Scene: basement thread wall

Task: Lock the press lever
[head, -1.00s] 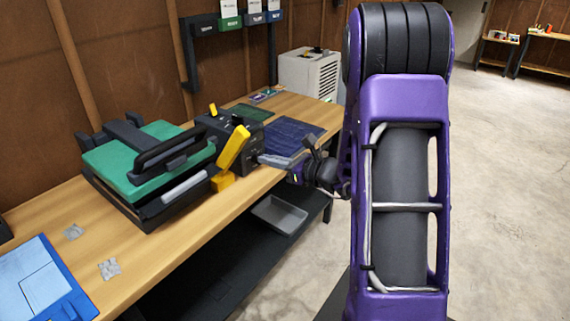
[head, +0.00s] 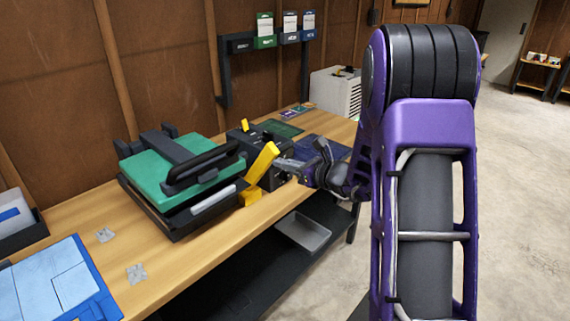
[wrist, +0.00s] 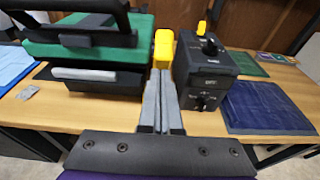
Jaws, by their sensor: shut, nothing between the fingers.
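The press (head: 185,180) stands on the wooden bench, with a green upper plate, a black handle bar (head: 203,167) and a dark base. A yellow lever (head: 262,163) leans up and to the right from a yellow block at the press's front right corner. In the wrist view the yellow lever (wrist: 163,48) is straight ahead of the fingertips. My gripper (head: 283,163) is shut and empty, just right of the lever. Its grey fingers (wrist: 157,80) point at the lever's lower part; I cannot tell whether they touch it.
A black control box (wrist: 205,75) with a yellow-topped knob stands close right of the fingers. A dark blue mat (wrist: 265,107) and a green mat (head: 280,129) lie beyond. A grey tray (head: 303,231) sits below the bench edge. A blue board (head: 60,285) lies at front left.

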